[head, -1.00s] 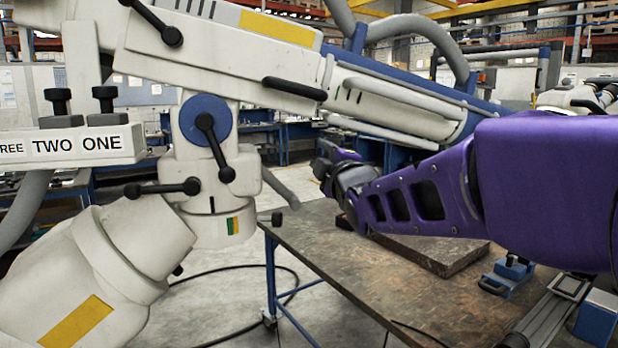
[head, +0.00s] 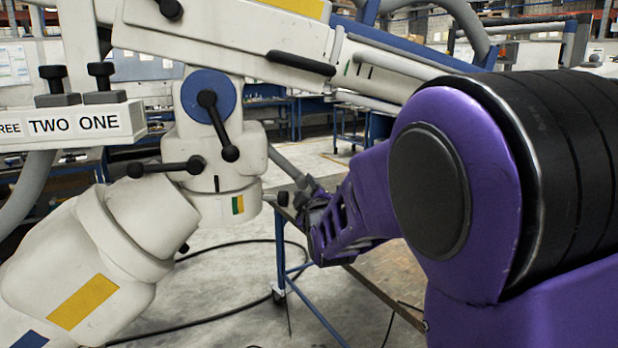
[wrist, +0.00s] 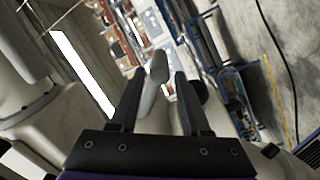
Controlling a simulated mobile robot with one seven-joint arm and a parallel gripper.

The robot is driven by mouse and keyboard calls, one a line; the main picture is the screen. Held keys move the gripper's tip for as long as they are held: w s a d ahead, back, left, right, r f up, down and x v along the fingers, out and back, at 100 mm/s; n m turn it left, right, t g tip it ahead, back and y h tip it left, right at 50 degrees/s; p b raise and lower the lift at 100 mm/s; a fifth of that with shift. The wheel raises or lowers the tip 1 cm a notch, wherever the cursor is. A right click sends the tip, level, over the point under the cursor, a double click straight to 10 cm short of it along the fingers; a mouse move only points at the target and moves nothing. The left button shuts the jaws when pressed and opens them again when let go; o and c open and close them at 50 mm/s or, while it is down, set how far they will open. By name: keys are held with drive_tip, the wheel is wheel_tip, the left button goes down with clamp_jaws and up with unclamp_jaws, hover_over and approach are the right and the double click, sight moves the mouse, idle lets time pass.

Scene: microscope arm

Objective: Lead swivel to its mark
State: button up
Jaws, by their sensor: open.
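The swivel (head: 225,205) is the white collar under the blue-capped joint in the head view. It bears a green and yellow mark (head: 237,205). A short dark line (head: 216,183) on the part above sits left of this mark. A grey rod handle (head: 287,166) sticks out right of the joint. My gripper (head: 304,192) is at the rod's outer end, its fingers partly hidden. In the wrist view my gripper (wrist: 160,75) is open, with the rounded grey rod (wrist: 156,68) showing between its fingers. I cannot tell whether they touch.
A black knob (head: 283,198) is close to my gripper. Black clamp levers (head: 217,125) and a label bar reading TWO ONE (head: 70,124) are on the left. A workbench (head: 385,272) lies behind my arm. Cables lie on the open floor.

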drive_tip(key=x, duration=0.7)
drive_tip(key=shift+w+p, duration=0.2)
drive_tip(key=shift+p, duration=0.1)
clamp_jaws()
idle(1.0)
